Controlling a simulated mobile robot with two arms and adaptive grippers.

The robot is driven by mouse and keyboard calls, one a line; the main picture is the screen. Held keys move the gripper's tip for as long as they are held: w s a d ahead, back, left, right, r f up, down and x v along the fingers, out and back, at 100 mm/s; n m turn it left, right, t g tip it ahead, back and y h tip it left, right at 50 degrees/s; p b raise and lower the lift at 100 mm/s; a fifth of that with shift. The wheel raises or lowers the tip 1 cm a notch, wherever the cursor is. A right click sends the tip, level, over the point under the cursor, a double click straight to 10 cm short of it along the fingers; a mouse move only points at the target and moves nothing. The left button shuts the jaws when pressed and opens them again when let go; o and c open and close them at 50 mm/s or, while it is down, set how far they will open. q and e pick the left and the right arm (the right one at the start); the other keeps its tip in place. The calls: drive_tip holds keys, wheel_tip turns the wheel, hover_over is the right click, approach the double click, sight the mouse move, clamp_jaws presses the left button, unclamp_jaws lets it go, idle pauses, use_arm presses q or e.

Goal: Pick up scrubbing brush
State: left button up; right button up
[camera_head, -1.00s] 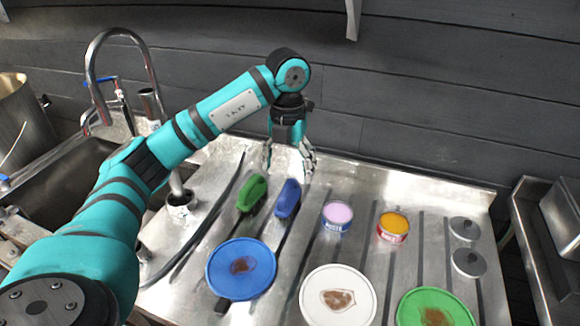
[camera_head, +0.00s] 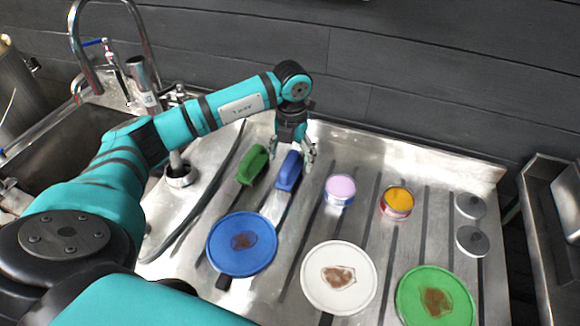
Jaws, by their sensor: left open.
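Two scrubbing brushes lie side by side on the metal drainboard, a green brush (camera_head: 252,165) and a blue brush (camera_head: 288,172). My left gripper (camera_head: 292,156) points down at the far end of the blue brush, with its fingers apart. One finger shows on each side of that end in the picture. I cannot tell whether they touch the brush or how high they are above it. The green brush is just left of the gripper. My right gripper is not in view.
Blue (camera_head: 242,244), white (camera_head: 338,278) and green (camera_head: 437,296) stained plates lie in front. A pink-topped tin (camera_head: 339,190), a yellow-topped tin (camera_head: 397,202) and two grey lids (camera_head: 471,206) stand to the right. The sink (camera_head: 60,150) and tap are left; a dark wall is behind.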

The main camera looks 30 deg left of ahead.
use_arm(q)
drive_tip(key=shift+s+f, duration=0.1)
drive_tip(key=shift+f, duration=0.4)
wheel_tip(320, 180, down, 4)
drive_tip(key=shift+a+r+p, duration=0.1)
drive_tip(key=shift+r+p, duration=0.05)
drive_tip(key=shift+p, duration=0.65)
drive_tip(key=shift+f, duration=0.5)
drive_tip(key=c, duration=1.3)
